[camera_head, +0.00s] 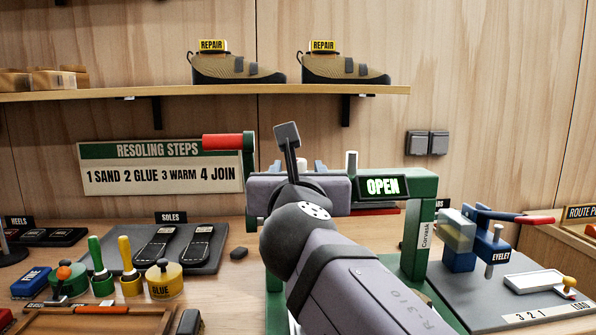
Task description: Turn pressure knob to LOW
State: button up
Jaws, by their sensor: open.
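A green press frame (421,230) stands on the bench at the centre, with a lit sign (382,187) reading OPEN. A red handle (222,141) sticks out at its upper left. My arm crosses in front of the press and hides much of it. I cannot make out the pressure knob or any LOW mark, so the knob's setting cannot be told.
Soles (204,246) lie on a dark mat at left, near brushes and a glue pot (164,280). A blue eyelet tool (491,246) stands on a grey board at right. A shelf (200,92) with shoes is above. Little bench is free around the press.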

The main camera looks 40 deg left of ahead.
jog(key=s+d+m+g+y+p, duration=0.25)
jog(key=s+m+g+p, duration=0.25)
jog(key=m, duration=0.6)
jog(key=w+r+m+t+y+p, duration=0.3)
jog(key=r+m+y+p, duration=0.25)
jog(key=r+p, duration=0.6)
jog(key=m+t+h+p, duration=0.2)
jog(key=m+h+p, duration=0.6)
jog(key=m+p, duration=1.15)
send_near(298, 165)
jog(key=w, duration=0.1)
jog(key=shift+a+p+x, duration=0.2)
jog(key=shift+p+x, duration=1.25)
jog(key=shift+x, duration=1.75)
jog(key=shift+w+a+p, duration=0.3)
jog(key=shift+w+a, duration=0.2)
jog(key=shift+a, duration=0.05)
